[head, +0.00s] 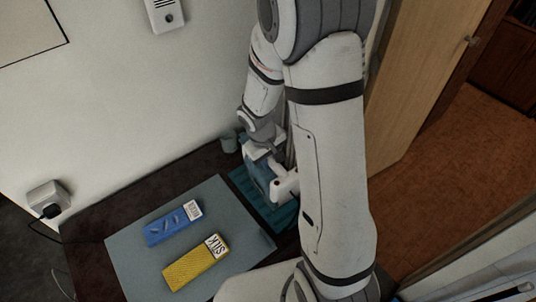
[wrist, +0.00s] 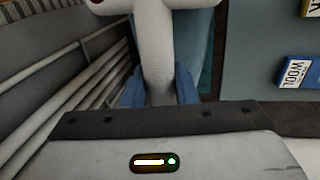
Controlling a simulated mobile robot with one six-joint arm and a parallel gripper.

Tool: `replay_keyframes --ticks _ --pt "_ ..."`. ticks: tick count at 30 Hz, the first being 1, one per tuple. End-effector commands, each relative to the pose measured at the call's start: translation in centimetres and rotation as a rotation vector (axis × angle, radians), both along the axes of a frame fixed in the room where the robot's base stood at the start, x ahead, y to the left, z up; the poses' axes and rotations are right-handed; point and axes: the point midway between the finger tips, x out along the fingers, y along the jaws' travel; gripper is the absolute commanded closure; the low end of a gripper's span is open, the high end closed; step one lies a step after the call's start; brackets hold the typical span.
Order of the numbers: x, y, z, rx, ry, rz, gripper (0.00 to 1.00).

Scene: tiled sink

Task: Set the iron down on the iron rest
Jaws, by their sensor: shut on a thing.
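The iron (head: 284,188) is pale with a blue-grey part, and stands partly hidden by my arm in the head view. It is over or on the teal ribbed iron rest (head: 247,186); I cannot tell whether they touch. In the wrist view, my gripper (wrist: 158,90) has its blue fingers shut on the iron's white handle (wrist: 155,45). A teal-blue surface shows behind the handle, and I cannot tell whether it is the iron or the rest. In the head view the fingertips are hard to make out.
A grey mat (head: 128,243) left of the rest bears a blue box (head: 170,226) and a yellow box (head: 190,268) marked SILK. The blue box, marked WOOL, shows in the wrist view (wrist: 298,72). A small grey cup-like thing (head: 228,142) stands by the wall. Pale bars (wrist: 85,75) lie left.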

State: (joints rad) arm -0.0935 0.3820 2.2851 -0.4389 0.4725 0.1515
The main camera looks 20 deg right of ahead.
Motion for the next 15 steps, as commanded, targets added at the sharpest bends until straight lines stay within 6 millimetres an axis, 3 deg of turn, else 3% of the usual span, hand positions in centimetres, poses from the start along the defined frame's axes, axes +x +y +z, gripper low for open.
replay_keyframes --ticks 6,15 --pt "-0.8 -0.1 0.3 -0.002 -0.003 0.049 1.00" --pt "-0.8 -0.1 -1.4 -0.002 -0.002 0.049 1.00"
